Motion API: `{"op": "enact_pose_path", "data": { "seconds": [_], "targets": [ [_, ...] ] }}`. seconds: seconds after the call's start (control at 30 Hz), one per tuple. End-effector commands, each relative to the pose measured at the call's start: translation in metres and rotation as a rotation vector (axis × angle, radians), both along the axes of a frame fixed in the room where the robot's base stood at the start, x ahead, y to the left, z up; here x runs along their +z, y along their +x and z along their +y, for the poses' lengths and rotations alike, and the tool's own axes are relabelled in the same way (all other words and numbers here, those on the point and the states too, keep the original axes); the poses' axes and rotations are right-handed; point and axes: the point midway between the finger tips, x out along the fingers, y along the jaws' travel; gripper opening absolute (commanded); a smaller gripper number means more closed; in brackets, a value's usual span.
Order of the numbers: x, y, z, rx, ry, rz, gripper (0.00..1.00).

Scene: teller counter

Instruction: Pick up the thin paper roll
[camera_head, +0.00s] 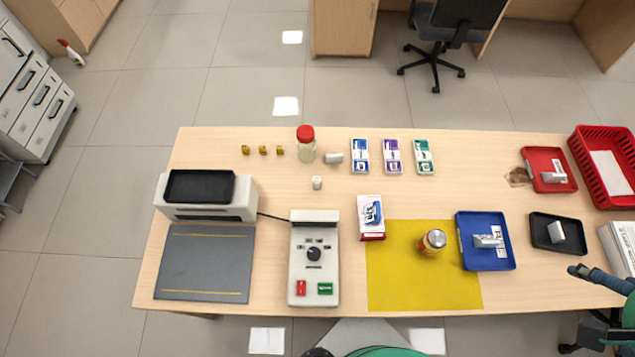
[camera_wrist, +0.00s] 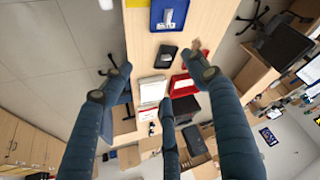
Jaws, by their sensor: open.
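Two small whitish rolls stand out on the wooden counter: a short one lying on its side (camera_head: 333,158) beside the red-capped jar, and a smaller one (camera_head: 317,183) just below it. I cannot tell for sure which is the thin paper roll; pale pieces in the trays are also roll-like. My gripper (camera_wrist: 160,78) is open, its blue-grey fingers spread and nothing between them. In the head view only part of it shows at the right edge, near the black tray and far from the two small rolls.
A blue tray (camera_head: 508,262), black tray (camera_head: 540,245), red tray (camera_head: 535,160) and red basket (camera_head: 580,140) crowd the right end. The jar (camera_head: 306,148), boxed packs (camera_head: 392,157), a can (camera_head: 432,243) and a control box (camera_head: 314,270) are obstacles. The yellow mat (camera_head: 400,290) is mostly bare.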

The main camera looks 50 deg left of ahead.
Motion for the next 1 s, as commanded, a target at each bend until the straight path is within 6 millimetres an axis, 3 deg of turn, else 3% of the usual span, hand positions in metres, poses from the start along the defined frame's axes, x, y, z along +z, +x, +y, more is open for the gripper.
{"op": "enact_pose_path", "data": {
  "seconds": [0.13,0.2,0.23,0.63,0.87,1.0],
  "targets": [
    [0.0,0.0,0.0,0.0,0.0,0.0,0.59],
    [0.0,0.0,0.0,0.0,0.0,0.0,0.45],
    [0.0,0.0,0.0,0.0,0.0,0.0,0.44],
    [0.001,0.003,0.003,0.02,-0.006,0.004,0.44],
    [0.002,0.027,0.021,0.157,-0.049,0.03,0.44],
    [0.001,0.052,0.043,0.312,-0.098,0.053,0.44]
  ]
}}
